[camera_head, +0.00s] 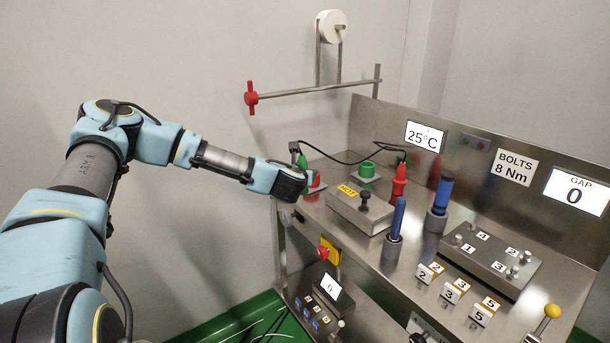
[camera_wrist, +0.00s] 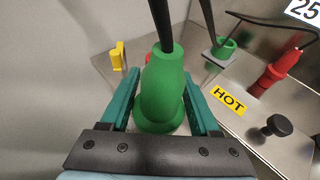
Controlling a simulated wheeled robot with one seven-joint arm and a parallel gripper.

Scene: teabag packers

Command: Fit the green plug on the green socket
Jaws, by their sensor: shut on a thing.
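My gripper (camera_wrist: 163,105) is shut on the green plug (camera_wrist: 163,90), a bulbous body with a wide base and a black cable from its top. In the head view my gripper (camera_head: 309,181) is at the left end of the bench, with a bit of the green plug (camera_head: 302,160) showing. The plug looks upright and apart from the green socket. The green socket (camera_head: 367,169), a short green ring on a grey base, stands behind the HOT box. In the wrist view the socket (camera_wrist: 223,44) is up and right of the plug.
A red plug (camera_head: 399,181) stands right of the green socket. A red part (camera_head: 316,178) shows by my gripper, partly hidden. The HOT box (camera_head: 362,211) has a black knob. Blue-handled tools (camera_head: 396,219) stand farther right. A black cable (camera_head: 335,161) crosses behind.

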